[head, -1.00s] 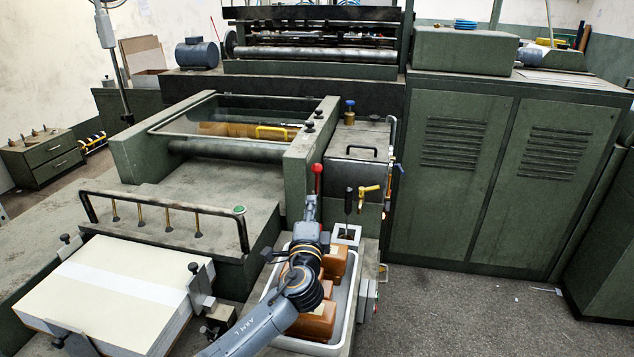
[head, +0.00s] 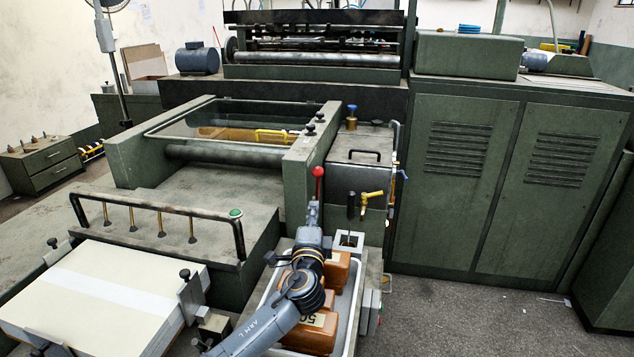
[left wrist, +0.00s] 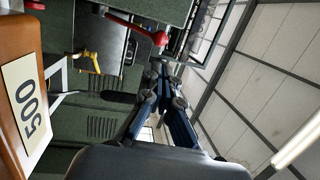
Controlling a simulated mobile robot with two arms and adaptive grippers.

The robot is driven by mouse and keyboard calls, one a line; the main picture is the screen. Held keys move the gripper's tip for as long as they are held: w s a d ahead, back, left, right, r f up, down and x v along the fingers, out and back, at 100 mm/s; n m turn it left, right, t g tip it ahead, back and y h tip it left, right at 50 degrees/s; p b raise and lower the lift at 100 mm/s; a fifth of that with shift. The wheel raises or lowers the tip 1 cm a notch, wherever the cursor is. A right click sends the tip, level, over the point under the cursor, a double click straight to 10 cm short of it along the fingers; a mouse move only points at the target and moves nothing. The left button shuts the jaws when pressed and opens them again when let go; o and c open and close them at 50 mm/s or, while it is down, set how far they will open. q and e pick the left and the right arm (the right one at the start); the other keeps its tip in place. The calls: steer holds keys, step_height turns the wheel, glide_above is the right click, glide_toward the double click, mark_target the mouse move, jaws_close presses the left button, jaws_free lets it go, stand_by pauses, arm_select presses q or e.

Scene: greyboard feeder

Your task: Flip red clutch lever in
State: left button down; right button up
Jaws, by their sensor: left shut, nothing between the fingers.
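The red clutch lever shows as a red ball knob (head: 318,171) on a short stem, standing at the right side of the feed bed. In the left wrist view the red knob (left wrist: 161,39) is above and a little left of the fingertips, with a gap in the picture. My left gripper (head: 313,206) is just below the knob in the head view and covers the lower part of the lever. In the left wrist view its fingers (left wrist: 166,84) are closed together with nothing between them. My right gripper is not in view.
A white tray (head: 345,340) with brown weights, one marked 500 (left wrist: 30,105), lies under my left arm. A paper stack (head: 100,297) lies at left.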

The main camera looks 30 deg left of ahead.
mark_target(318, 175)
arm_select(q)
steer(key=x, duration=1.2)
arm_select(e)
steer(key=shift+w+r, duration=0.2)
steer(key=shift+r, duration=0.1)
arm_select(q)
steer(key=shift+p, duration=0.3)
